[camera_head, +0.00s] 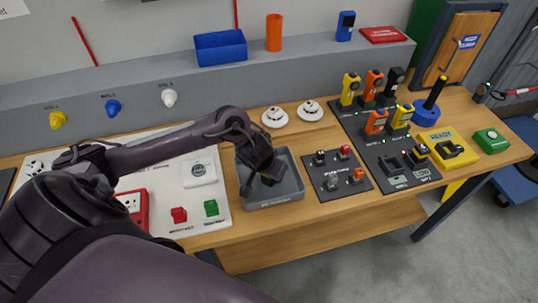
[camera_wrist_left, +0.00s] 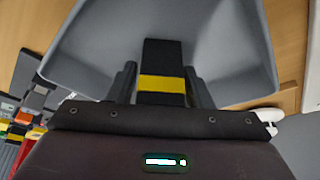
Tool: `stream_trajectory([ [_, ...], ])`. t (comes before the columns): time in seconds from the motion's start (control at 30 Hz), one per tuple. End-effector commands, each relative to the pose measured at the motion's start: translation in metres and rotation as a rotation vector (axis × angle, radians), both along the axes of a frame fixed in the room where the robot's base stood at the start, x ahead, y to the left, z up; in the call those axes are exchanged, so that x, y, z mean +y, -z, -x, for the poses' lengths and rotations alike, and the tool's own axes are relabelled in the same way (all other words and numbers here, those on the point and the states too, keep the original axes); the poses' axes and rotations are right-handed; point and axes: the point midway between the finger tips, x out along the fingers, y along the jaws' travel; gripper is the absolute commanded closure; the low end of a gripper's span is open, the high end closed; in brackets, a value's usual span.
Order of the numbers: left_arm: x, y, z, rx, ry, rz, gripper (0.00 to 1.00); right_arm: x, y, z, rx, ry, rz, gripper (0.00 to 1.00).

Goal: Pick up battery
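A black battery with a yellow band (camera_wrist_left: 162,84) is between the two fingers of my left gripper (camera_wrist_left: 161,90) in the left wrist view. The fingers lie flush along both its sides, with no clear gap, so the gripper looks shut on it. In the head view my left gripper (camera_head: 268,176) reaches down into a grey tray (camera_head: 277,203); the battery is mostly hidden there by the gripper. The tray walls also show around the battery in the left wrist view (camera_wrist_left: 235,45). I cannot tell whether the battery touches the tray floor. My right gripper is not in view.
A dark pad (camera_head: 337,192) with several small blocks lies right of the tray. Beyond it are a charging board (camera_head: 405,178) with upright handheld devices and a yellow READY box (camera_head: 446,148). Two white discs (camera_head: 274,117) lie behind the tray. A white panel (camera_head: 205,222) is at left.

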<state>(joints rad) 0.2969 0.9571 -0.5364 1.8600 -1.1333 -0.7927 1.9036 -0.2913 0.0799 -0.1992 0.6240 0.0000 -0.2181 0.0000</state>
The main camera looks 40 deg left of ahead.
Motion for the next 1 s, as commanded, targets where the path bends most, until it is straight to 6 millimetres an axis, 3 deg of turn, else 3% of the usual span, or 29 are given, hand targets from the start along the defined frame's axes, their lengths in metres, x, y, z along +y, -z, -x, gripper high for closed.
stream_trajectory([
  [0.03,0.0,0.0,0.0,0.0,0.0,0.0,0.61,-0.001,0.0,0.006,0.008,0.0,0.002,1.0],
  [0.33,0.0,-0.001,-0.001,-0.002,0.0,0.0,0.99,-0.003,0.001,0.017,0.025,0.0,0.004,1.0],
  [0.73,0.0,-0.012,-0.001,-0.003,0.0,0.001,0.99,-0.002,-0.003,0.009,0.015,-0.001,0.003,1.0],
  [0.87,0.0,-0.032,-0.002,-0.006,0.001,0.0,0.99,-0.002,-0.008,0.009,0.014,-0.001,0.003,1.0],
  [1.0,0.0,-0.066,-0.002,-0.009,0.002,0.001,0.99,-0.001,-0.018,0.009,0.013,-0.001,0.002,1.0],
])
